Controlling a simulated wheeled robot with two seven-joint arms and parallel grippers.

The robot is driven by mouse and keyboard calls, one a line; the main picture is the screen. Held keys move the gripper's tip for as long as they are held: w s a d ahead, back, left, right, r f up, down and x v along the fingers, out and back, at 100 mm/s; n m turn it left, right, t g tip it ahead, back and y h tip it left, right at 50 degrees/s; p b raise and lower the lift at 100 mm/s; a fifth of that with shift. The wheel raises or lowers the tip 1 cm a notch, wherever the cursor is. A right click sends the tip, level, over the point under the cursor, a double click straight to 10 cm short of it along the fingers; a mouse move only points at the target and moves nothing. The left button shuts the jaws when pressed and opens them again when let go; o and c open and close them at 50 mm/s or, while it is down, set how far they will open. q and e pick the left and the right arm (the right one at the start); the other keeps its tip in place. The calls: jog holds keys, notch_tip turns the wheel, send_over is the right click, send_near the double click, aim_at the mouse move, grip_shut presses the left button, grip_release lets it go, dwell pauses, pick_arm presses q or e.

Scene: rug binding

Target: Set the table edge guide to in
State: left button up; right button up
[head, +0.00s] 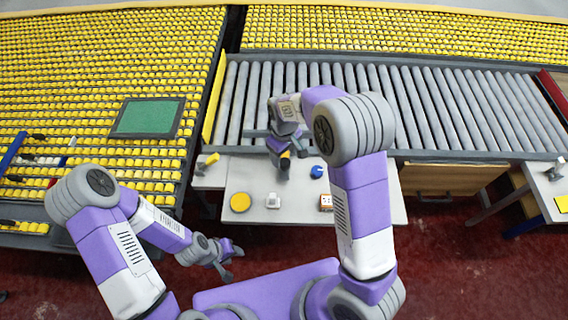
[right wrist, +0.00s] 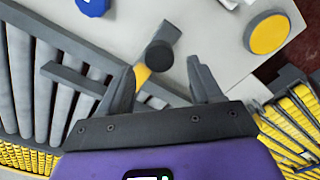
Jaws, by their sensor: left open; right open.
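A grey bar that looks like the table edge guide (right wrist: 75,80) runs beside the rollers in the right wrist view. Near its end is a lever with a round dark knob (right wrist: 159,56) and a yellow part (right wrist: 142,76). My right gripper (right wrist: 160,72) is open, with its two fingers apart on either side of the knob area; I cannot tell whether they touch it. In the head view the right gripper (head: 284,168) is over the white table's back edge and hides much of the lever. My left gripper (head: 228,263) is open and empty, low in front of the table.
Grey rollers (head: 480,110) lie behind. A yellow-roller bed (head: 70,70) with a green panel (head: 148,117) stands left.

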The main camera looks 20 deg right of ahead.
aim_at(284, 161)
notch_tip(284, 161, down, 5)
jog(key=shift+f+b, duration=0.2)
jog(key=shift+b, duration=0.2)
grip_shut()
